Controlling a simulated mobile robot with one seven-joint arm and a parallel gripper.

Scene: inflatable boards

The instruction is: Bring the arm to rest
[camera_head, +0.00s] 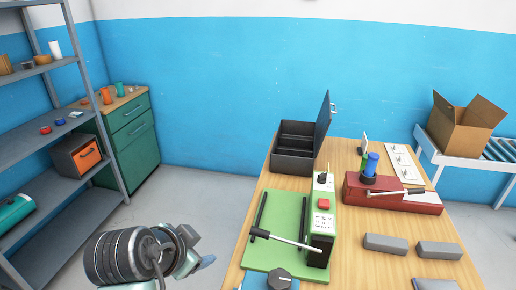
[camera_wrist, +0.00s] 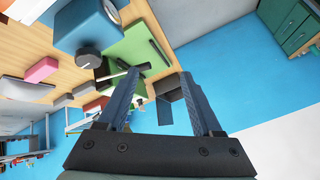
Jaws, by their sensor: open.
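My arm shows in the lower left of the head view, bent low over the floor to the left of the wooden table (camera_head: 375,225). My gripper (camera_head: 207,262) is at its end, apart from the table and small in that view. In the wrist view my gripper (camera_wrist: 158,76) has its two dark blue fingers spread apart, with nothing held between them. Beyond the fingers lie the green board (camera_wrist: 132,47) and the open dark case (camera_wrist: 170,112).
The table bears a green press (camera_head: 285,215), a red device (camera_head: 392,195), grey blocks (camera_head: 386,243) and an open dark case (camera_head: 295,150). A grey shelf (camera_head: 75,215) stands left, with a green cabinet (camera_head: 135,145) behind. Floor between the shelf and table is clear.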

